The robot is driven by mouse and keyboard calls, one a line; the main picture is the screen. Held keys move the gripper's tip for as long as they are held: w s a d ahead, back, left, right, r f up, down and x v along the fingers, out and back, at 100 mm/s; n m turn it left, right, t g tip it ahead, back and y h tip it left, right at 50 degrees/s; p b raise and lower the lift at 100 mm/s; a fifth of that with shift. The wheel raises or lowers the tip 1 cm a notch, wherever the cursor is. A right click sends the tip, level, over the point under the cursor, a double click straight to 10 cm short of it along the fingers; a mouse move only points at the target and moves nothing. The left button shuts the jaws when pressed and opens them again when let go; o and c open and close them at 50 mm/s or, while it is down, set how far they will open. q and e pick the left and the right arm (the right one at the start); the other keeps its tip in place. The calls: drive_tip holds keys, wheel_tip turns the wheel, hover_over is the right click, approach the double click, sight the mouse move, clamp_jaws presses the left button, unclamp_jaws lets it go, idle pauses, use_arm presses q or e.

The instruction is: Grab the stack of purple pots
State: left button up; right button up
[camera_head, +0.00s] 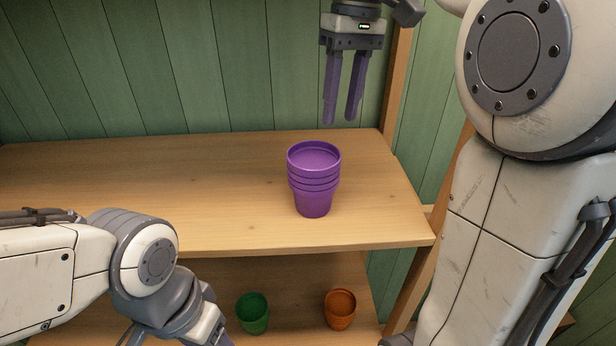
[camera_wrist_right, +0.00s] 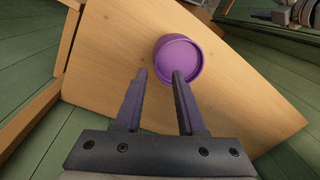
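A stack of purple pots (camera_head: 314,182) stands upright on the upper wooden shelf, right of its middle. In the right wrist view the stack (camera_wrist_right: 178,60) shows from above, just beyond the fingertips and nearer the right finger. My right gripper (camera_head: 341,120) points down above and behind the stack in the head view, apart from it. Its two fingers (camera_wrist_right: 160,74) are parted and nothing is between them. My left arm comes in at the lower left; its gripper is cut off at the bottom edge, so its fingers cannot be made out.
The upper shelf (camera_head: 150,190) is otherwise bare. On the lower shelf (camera_head: 290,290) stand a green pot (camera_head: 252,312) and an orange pot (camera_head: 340,308). A wooden post (camera_head: 398,75) rises behind the right end, and a green plank wall (camera_head: 150,70) closes the back.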

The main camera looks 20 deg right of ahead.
sight(334, 159)
wheel_tip(334, 159, down, 4)
drive_tip(key=shift+a+r, duration=0.15)
drive_tip(key=shift+f, duration=0.4)
drive_tip(key=f+p, duration=0.1)
drive_tip(key=f, duration=0.3)
drive_tip(key=shift+w+f+p, duration=0.2)
drive_tip(key=shift+f+p, duration=0.1)
drive_tip(key=shift+p, duration=0.1)
drive_tip(key=shift+a+f, duration=0.1)
drive_tip(key=shift+f, duration=0.4)
clamp_jaws()
